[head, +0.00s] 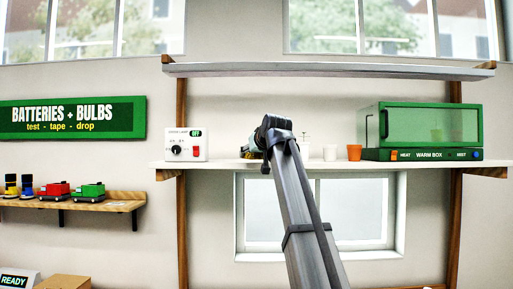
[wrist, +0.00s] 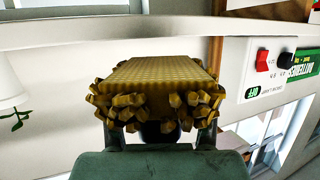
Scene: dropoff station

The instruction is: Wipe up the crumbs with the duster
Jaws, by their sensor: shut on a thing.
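A duster (wrist: 165,72) with a flat yellow-brown face and chunky tufts along its edge fills the middle of the wrist view, which is upside down. My gripper (wrist: 160,132) is shut on it, with a finger at each side. In the head view my gripper (head: 262,142) is at the white shelf (head: 225,164), right of the switch box, mostly hidden behind my arm. I cannot tell whether the duster touches the shelf. No crumbs can be made out in either view.
The switch box (head: 187,145) with a red switch stands close left of my gripper and shows in the wrist view (wrist: 285,70). White cups (head: 330,152), an orange cup (head: 354,152) and a green warm box (head: 425,130) stand to the right. An upper shelf (head: 330,69) hangs above.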

